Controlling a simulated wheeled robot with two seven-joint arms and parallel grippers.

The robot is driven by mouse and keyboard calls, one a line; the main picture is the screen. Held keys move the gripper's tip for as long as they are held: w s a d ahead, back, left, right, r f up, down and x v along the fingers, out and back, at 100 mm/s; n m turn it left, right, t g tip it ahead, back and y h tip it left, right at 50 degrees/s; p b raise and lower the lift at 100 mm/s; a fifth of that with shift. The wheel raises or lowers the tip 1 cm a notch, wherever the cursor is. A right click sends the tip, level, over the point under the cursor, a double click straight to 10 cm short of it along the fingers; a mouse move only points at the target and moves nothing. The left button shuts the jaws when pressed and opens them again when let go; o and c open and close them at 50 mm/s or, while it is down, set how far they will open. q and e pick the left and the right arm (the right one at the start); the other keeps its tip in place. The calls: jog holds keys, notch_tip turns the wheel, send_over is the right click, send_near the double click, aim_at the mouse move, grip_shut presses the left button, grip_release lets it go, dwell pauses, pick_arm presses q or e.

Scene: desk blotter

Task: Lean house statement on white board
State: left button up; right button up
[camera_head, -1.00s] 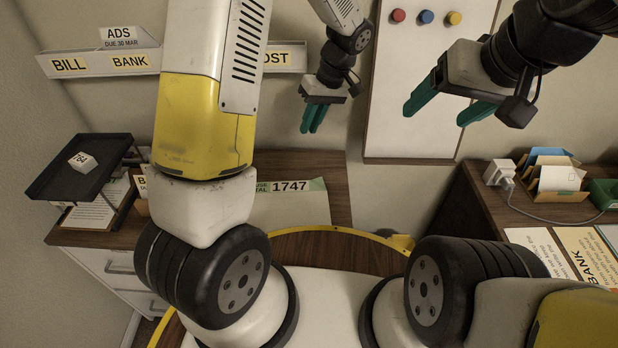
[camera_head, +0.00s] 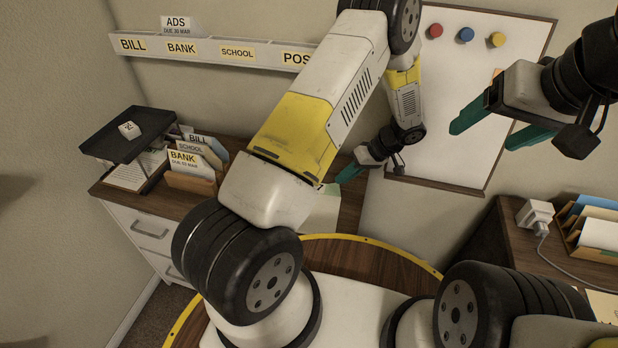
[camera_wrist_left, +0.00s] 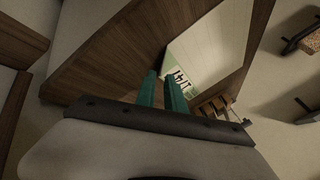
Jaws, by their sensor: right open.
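The house statement (camera_head: 322,212) is a pale sheet on the dark wooden desk, mostly hidden behind my left arm in the head view. In the left wrist view the statement (camera_wrist_left: 212,48) shows a green band with dark digits near my fingertips. My left gripper (camera_head: 350,173) points at the desk beside the sheet. In the wrist view its teal fingers (camera_wrist_left: 162,76) stand close together with a narrow gap; I see no sheet clearly between them. The white board (camera_head: 465,95) hangs on the wall with a wooden frame. My right gripper (camera_head: 500,128) is open and empty in front of it.
Red (camera_head: 435,31), blue (camera_head: 466,34) and yellow (camera_head: 497,39) magnets sit at the board's top. A labelled wall rack (camera_head: 215,50) hangs left. A black tray (camera_head: 110,140) and file holder (camera_head: 190,183) stand on the left desk. A charger (camera_head: 535,213) and envelopes (camera_head: 598,233) are right.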

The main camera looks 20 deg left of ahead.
pick_arm(q)
jog(key=x, duration=0.2)
jog(key=shift+a+f, duration=0.2)
grip_shut()
